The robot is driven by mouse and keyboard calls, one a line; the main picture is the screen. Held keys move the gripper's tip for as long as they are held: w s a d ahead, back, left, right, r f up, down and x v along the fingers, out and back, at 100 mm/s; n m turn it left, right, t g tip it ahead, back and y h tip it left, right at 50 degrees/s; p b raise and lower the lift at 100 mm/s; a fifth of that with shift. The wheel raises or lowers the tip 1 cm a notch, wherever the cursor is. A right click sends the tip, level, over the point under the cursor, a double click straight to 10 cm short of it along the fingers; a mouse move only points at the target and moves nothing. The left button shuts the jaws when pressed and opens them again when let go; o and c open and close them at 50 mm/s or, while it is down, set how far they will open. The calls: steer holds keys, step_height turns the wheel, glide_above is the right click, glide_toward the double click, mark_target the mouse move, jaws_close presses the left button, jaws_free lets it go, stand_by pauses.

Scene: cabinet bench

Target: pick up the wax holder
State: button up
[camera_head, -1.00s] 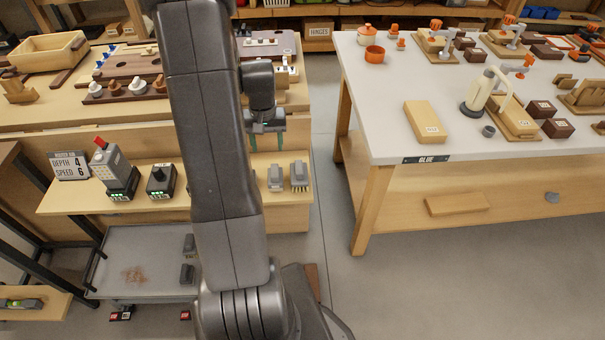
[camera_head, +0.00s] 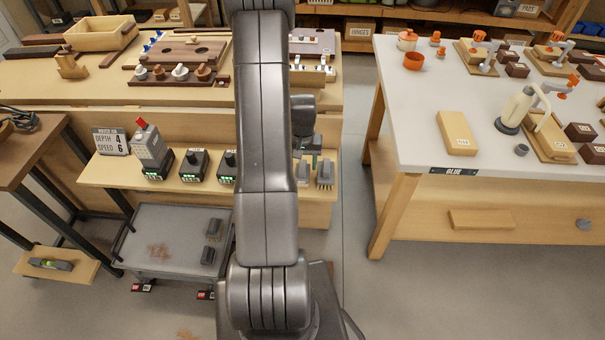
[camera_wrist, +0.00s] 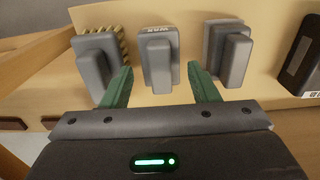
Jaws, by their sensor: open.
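Three grey block-shaped holders stand in a row on the light wooden shelf in the wrist view. In the head view, my gripper (camera_head: 309,150) is partly behind my arm, just above the holders.
A holder with yellowish bristles (camera_wrist: 97,62) stands left of the wax holder, and another grey holder (camera_wrist: 229,52) right. A dark device (camera_wrist: 302,58) is farther right. In the head view, chargers (camera_head: 193,165) line the shelf (camera_head: 110,175); a white-topped table (camera_head: 420,130) stands right.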

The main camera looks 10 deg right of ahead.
mark_target(303, 166)
step_height(303, 166, down, 4)
steer(key=shift+f, duration=0.1)
steer(key=c, duration=0.8)
steer(key=shift+r, duration=5.1)
steer(key=shift+o, duration=1.3)
steer(key=shift+c, duration=0.5)
